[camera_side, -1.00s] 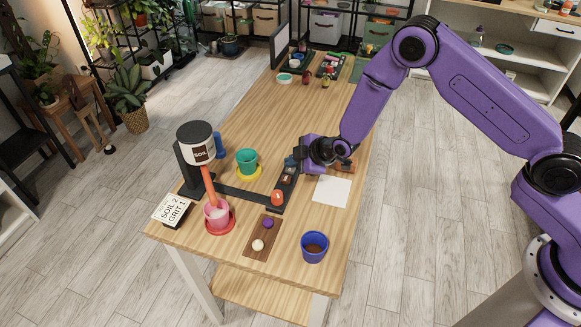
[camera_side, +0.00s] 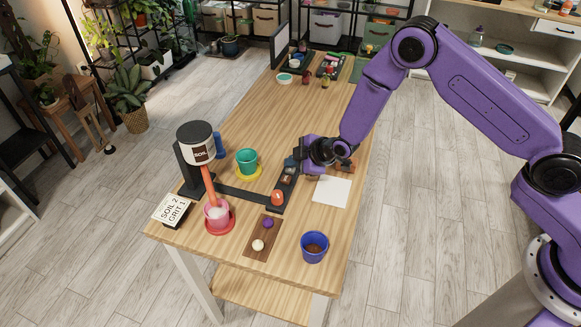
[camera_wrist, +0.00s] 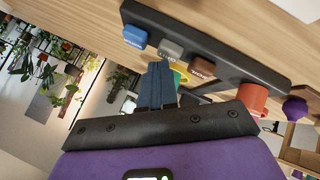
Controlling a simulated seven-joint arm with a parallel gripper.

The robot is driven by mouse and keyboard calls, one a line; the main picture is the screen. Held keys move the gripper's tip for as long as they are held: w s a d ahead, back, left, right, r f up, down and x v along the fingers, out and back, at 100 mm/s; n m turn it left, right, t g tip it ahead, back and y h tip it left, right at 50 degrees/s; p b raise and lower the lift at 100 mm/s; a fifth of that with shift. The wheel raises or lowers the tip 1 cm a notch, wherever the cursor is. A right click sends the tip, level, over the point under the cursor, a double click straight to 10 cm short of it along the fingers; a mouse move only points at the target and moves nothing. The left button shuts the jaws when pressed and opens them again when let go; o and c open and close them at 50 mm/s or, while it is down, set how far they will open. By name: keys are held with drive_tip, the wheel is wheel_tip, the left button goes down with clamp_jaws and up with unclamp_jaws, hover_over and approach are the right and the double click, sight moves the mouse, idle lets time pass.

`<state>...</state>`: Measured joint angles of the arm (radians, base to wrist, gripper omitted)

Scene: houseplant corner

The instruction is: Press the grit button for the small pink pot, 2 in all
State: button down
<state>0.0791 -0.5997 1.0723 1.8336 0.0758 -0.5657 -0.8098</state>
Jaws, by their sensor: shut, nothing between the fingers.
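The small pink pot (camera_side: 217,214) stands on a red saucer (camera_side: 231,226), with the orange-red chute of the soil dispenser (camera_side: 196,142) ending at it. Pale material shows inside it. A dark button bar carries a blue button (camera_wrist: 134,37), a grey button (camera_wrist: 171,49) and a brown button (camera_wrist: 202,68); their labels are too small to read surely. My gripper (camera_wrist: 161,66) is shut and empty, its fingertips close to the grey button in the wrist view. I cannot tell if they touch it. In the side view my gripper (camera_side: 296,164) is over the bar and partly hides the buttons.
A card (camera_side: 173,209) reads SOIL 2, GRIT 1. A green pot (camera_side: 247,161) on a yellow saucer, an orange-red piece (camera_side: 277,197), a brown tray (camera_side: 262,233) with a purple and a cream knob, a white sheet (camera_side: 332,191) and a blue pot (camera_side: 314,246) surround the bar.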

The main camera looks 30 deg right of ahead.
sight(293, 170)
drive_tip(key=shift+r, duration=0.7)
drive_tip(key=shift+r, duration=0.15)
drive_tip(key=shift+r, duration=2.4)
drive_tip(key=shift+s, duration=0.1)
drive_tip(key=s+d+r+g, duration=0.1)
drive_tip(key=s+r+g, duration=0.1)
drive_tip(key=s+r, duration=0.5)
drive_tip(key=s+d+r+g, duration=0.1)
drive_tip(key=s+r+g, duration=0.2)
drive_tip(key=s, duration=0.8)
drive_tip(key=s+d+r+m+g+h, duration=0.1)
drive_tip(key=s+d+r+h, duration=0.1)
drive_tip(key=s+d, duration=0.6)
drive_tip(key=s+d+r+g+h, duration=0.1)
drive_tip(key=s+d+r, duration=0.3)
drive_tip(key=s, duration=1)
drive_tip(key=d+g, duration=0.1)
drive_tip(key=d, duration=0.2)
drive_tip(key=shift+s+d+r+m+h, duration=0.2)
drive_tip(key=shift+s+d+m+h, duration=0.05)
drive_tip(key=shift+d+m+h, duration=0.15)
